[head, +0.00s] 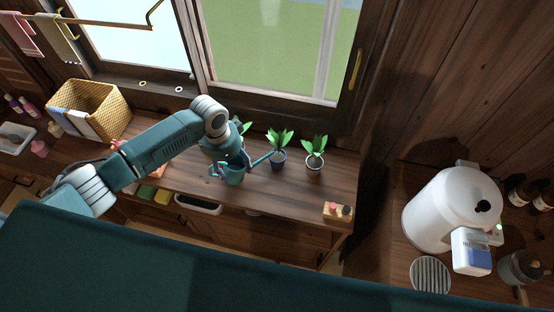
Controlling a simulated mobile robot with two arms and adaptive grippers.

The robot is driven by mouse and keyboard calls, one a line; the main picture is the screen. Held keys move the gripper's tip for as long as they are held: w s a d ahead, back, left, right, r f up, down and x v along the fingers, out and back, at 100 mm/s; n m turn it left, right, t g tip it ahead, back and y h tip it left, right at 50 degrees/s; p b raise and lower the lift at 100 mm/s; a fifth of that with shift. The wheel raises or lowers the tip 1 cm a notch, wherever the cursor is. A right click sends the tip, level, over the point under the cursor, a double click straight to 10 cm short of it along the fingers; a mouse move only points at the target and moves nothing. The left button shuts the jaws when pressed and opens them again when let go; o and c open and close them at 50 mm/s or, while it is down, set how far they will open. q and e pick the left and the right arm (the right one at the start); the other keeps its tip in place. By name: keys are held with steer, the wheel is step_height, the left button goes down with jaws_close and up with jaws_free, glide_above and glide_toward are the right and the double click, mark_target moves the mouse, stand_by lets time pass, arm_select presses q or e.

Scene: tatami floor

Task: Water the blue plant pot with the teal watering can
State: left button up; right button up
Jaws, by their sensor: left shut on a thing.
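The teal watering can (232,178) is at the wooden counter, with its spout pointing up and right toward the middle potted plant. My left gripper (219,168) is shut on the can, reaching it from the upper left; the fingers are small and partly merge with the can. The blue plant pot (278,160), dark blue with a leafy green plant, stands just right of the spout tip. I cannot tell whether the spout tip is over the pot or beside it, and no water shows. My right gripper is not in view.
Another plant (241,126) is mostly hidden behind my arm. A small box (338,211) sits at the counter's right end. A wicker basket (91,110) stands left, and a white water boiler (450,208) stands far right.

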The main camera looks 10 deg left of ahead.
mark_target(226, 164)
arm_select(q)
steer(key=shift+f+h, duration=0.3)
steer(key=shift+f, duration=0.2)
steer(key=shift+w+d+f+t, duration=0.15)
steer(key=shift+w+d+t, duration=0.05)
steer(key=shift+t, duration=0.2)
steer(key=shift+s+a+r, duration=0.2)
steer(key=shift+a+r, duration=0.1)
steer(key=shift+r, duration=0.35)
steer(key=shift+s+a+r, duration=0.2)
steer(key=shift+a+r, duration=0.1)
steer(key=shift+r, duration=0.3)
steer(key=shift+s+a+r, duration=0.25)
steer(key=shift+a+r, duration=0.1)
steer(key=shift+r, duration=0.3)
steer(key=shift+s+a+r, duration=0.25)
steer(key=shift+a+r, duration=0.1)
steer(key=shift+r, duration=0.3)
